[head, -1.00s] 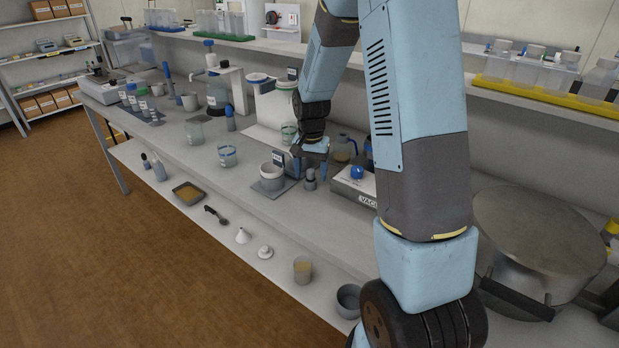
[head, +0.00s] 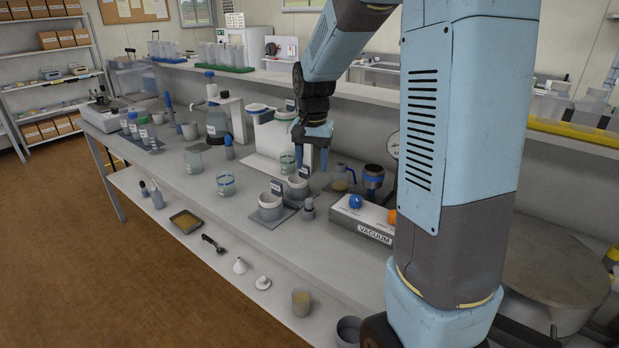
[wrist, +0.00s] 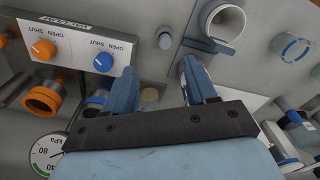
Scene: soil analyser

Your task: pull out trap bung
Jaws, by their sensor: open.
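My gripper (head: 313,156) is open and empty, pointing down above the bench; its two fingers show spread apart in the wrist view (wrist: 160,82). A small grey capped piece (head: 308,208) stands beside the vacuum box; it also shows in the wrist view (wrist: 165,38). A dark vessel with a blue band (head: 373,180) stands behind the box. An orange-ringed vessel (wrist: 42,100) shows in the wrist view. I cannot tell which of these carries the trap bung. The gripper appears apart from all of them.
The vacuum box (head: 360,220) has a blue and an orange knob. A jug with yellowish liquid (head: 341,180) is near the gripper. A pressure gauge (wrist: 48,152) is at the lower left of the wrist view. Glass beakers stand to the left.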

